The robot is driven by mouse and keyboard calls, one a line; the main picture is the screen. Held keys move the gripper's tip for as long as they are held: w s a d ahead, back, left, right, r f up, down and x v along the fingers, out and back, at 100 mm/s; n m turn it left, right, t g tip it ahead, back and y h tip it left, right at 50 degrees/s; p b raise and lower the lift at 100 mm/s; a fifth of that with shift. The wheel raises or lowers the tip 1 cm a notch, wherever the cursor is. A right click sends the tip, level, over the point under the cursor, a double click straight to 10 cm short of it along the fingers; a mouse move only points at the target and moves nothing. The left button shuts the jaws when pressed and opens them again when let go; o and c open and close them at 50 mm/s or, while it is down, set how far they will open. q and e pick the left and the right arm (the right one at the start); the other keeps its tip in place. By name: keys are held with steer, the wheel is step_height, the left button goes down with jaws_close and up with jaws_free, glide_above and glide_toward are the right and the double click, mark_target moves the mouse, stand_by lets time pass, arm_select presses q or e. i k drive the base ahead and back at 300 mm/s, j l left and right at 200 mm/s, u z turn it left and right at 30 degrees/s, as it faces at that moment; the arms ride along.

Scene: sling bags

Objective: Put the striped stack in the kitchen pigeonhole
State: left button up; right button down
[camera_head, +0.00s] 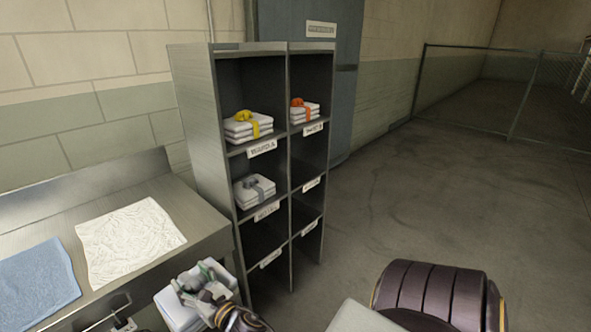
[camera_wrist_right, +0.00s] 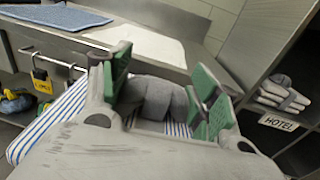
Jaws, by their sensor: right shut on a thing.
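The striped stack (camera_wrist_right: 58,122), white with blue stripes, hangs in my right gripper (camera_wrist_right: 162,90). The green-padded fingers are shut on its grey strap (camera_wrist_right: 152,97). In the head view the stack (camera_head: 180,314) and right gripper (camera_head: 202,281) are at the bottom, left of the cabinet's lower front and beside the bench; the gripper hides part of the stack. The pigeonhole cabinet (camera_head: 193,120) stands upright with two columns of labelled compartments. I cannot read which label says kitchen. My left gripper is not in view.
White stacks with yellow (camera_head: 243,116), orange (camera_head: 298,104) and grey (camera_head: 254,191) bands occupy compartments; lower ones look empty. A HOTEL label (camera_wrist_right: 279,122) shows in the wrist view. The metal bench (camera_head: 190,205) holds a white towel (camera_head: 128,240) and blue towel (camera_head: 35,285). Floor right is open.

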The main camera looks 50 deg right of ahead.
mark_target(296, 172)
steer(key=k+l+z, duration=0.1)
steer(key=l, duration=1.75)
steer(key=k+l, duration=0.1)
steer(key=l, duration=0.3)
steer(key=k+l, duration=0.1)
steer(key=l, duration=0.3)
steer(key=k+l+z, duration=0.1)
steer(key=l, duration=0.3)
steer(key=k+l, duration=0.1)
steer(key=l, duration=0.3)
